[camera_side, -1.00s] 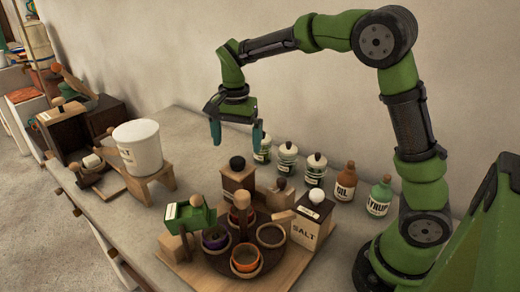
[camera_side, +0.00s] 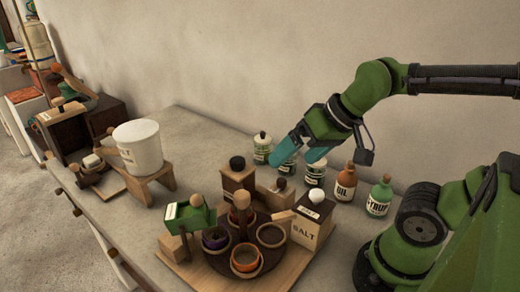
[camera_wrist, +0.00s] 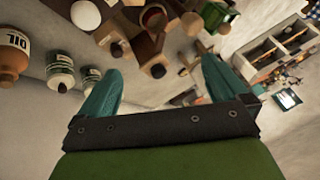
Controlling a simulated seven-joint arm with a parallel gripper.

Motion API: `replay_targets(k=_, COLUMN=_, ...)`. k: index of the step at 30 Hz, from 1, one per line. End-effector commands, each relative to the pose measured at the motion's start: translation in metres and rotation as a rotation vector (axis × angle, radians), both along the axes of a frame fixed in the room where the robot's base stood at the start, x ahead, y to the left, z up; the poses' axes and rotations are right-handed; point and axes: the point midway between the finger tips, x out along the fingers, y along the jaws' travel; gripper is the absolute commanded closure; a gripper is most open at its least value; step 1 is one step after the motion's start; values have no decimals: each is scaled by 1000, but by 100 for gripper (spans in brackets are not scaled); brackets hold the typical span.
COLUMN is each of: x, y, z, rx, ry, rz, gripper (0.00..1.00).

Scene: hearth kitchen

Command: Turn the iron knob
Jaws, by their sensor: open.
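A dark round knob (camera_side: 237,163) tops a tall wooden box (camera_side: 238,180) at the back of the wooden board. A smaller dark knob (camera_side: 281,184) sits on a low wooden block to its right. Either could be the iron one; I cannot tell which by material. My gripper (camera_side: 290,160) is open and empty, tilted down to the left, above and behind the board, in front of the jars in the side view. It is apart from both knobs. In the wrist view my gripper (camera_wrist: 162,66) has its teal fingers spread, with wooden blocks and knobs beyond them.
A salt box (camera_side: 307,227) with a white knob stands at the board's right. Green-labelled jars, an oil bottle (camera_side: 345,184) and a green bottle (camera_side: 379,197) line the wall. A round turntable with cups fills the board's front. A white bucket (camera_side: 138,147) stands left on a stool.

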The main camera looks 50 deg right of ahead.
Motion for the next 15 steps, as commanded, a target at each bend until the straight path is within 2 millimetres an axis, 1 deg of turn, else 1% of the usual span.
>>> replay_targets(k=1, x=-4, y=-1, z=4, rx=-2, ry=-24, rz=-6, gripper=0)
replay_targets(k=2, x=-5, y=-1, z=6, rx=-3, ry=-33, rz=-7, gripper=3)
replay_targets(k=4, x=-5, y=-2, z=8, rx=-3, ry=-43, rz=-11, gripper=14)
replay_targets(k=6, x=-3, y=-2, z=4, rx=-2, ry=-21, rz=-13, gripper=24)
replay_targets(k=7, x=0, y=-3, z=2, rx=-3, ry=-7, rz=-14, gripper=29)
replay_targets(k=8, x=5, y=-3, z=2, rx=-4, ry=6, rz=-12, gripper=31)
replay_targets(k=11, x=30, y=-4, z=8, rx=-24, ry=59, rz=4, gripper=31)
replay_targets(k=15, x=76, y=-9, z=21, rx=-93, ry=164, rz=82, gripper=31)
